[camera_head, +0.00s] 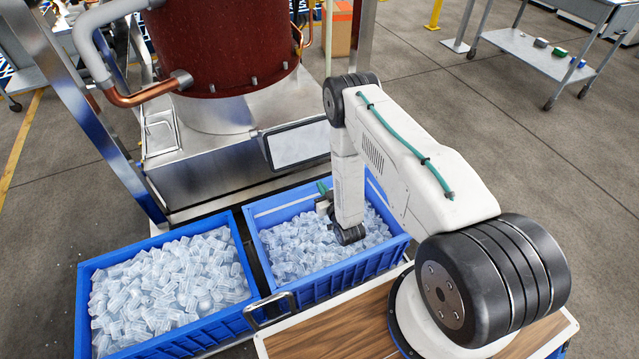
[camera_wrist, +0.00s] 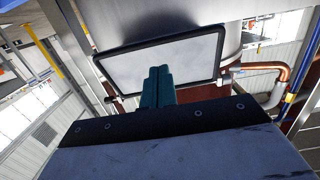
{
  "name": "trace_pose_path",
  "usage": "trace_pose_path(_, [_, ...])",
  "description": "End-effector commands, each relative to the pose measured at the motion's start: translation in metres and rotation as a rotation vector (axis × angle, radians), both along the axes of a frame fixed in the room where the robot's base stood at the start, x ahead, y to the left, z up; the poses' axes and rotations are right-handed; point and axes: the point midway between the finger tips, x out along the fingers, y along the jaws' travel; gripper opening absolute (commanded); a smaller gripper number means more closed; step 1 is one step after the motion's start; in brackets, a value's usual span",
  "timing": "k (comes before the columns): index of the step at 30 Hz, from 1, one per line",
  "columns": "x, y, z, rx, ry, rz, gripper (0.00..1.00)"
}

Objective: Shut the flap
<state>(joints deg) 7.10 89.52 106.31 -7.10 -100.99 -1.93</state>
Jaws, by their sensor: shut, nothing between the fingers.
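The flap (camera_head: 297,145) is a pale panel with a dark rim on the front of the steel ice machine, above the right crate. It looks tilted out from the machine, but its exact angle is hard to tell. In the wrist view the flap (camera_wrist: 165,60) fills the upper middle. My gripper (camera_head: 322,187) is low over the right crate, below the flap and partly hidden by my arm. In the wrist view my gripper (camera_wrist: 159,72) shows teal fingers pressed together, empty, their tips overlapping the panel's lower part. I cannot tell whether they touch it.
The right blue crate (camera_head: 345,280) and left blue crate (camera_head: 82,310) are full of clear tube ice. A red tank (camera_head: 222,45) with copper pipes stands above the steel housing. A steel post (camera_head: 90,110) rises at left. A cart (camera_head: 535,52) stands far right, with open floor before it.

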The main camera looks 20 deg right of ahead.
Motion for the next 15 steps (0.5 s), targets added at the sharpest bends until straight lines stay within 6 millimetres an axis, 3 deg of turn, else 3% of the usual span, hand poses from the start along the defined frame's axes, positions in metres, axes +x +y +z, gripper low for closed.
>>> trace_pose_path(9, [0.069,0.000,-0.005,-0.001,-0.003,0.000,0.00])
trace_pose_path(15, [0.101,0.000,-0.008,0.000,0.000,0.000,0.00])
